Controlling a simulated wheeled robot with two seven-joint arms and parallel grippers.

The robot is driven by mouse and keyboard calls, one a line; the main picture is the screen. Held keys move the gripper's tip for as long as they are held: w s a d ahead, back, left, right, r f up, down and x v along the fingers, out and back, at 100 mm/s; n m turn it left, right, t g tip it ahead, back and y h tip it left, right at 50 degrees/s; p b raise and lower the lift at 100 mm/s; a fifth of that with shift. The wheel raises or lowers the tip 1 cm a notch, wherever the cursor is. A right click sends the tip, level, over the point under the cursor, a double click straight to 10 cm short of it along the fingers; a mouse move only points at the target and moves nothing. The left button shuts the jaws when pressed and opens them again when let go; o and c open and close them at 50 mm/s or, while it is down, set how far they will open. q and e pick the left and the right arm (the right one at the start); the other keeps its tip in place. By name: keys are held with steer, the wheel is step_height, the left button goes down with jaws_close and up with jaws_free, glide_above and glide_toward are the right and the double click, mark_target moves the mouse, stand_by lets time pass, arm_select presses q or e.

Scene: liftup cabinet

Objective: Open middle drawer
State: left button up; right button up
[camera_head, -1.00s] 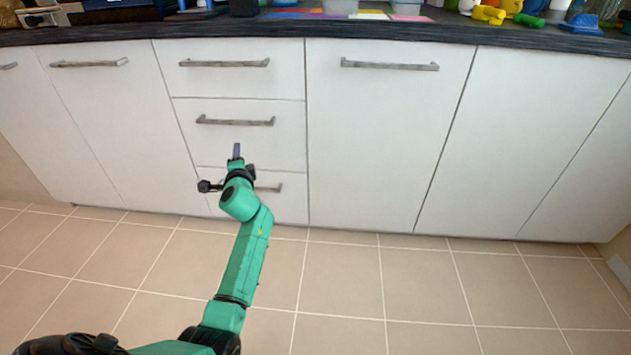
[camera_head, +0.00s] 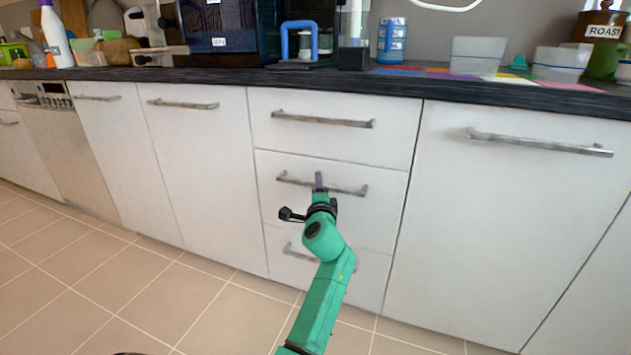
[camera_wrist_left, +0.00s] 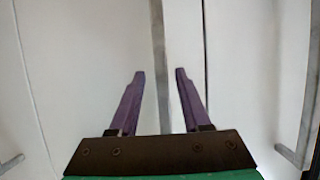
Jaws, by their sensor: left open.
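The white middle drawer (camera_head: 380,210) is shut, with a grey bar handle (camera_head: 347,189) across its front. In the left wrist view my left gripper (camera_wrist_left: 158,76) is open, with one purple finger on each side of a grey bar (camera_wrist_left: 159,45). The fingers do not touch the bar. How deep the bar lies between them is hard to tell. My right gripper is not in view.
The top drawer (camera_head: 270,140) and the bottom drawer (camera_head: 275,262) are shut, with handles close above and below. A shut door (camera_head: 480,220) stands to the right. The dark worktop (camera_head: 420,92) overhangs the fronts and carries several kitchen things. The tiled floor (camera_head: 120,285) is clear.

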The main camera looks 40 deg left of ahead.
arm_select(q)
steer(key=shift+d+r, duration=0.1)
steer(key=shift+s, duration=0.1)
jaws_close()
stand_by(1.2)
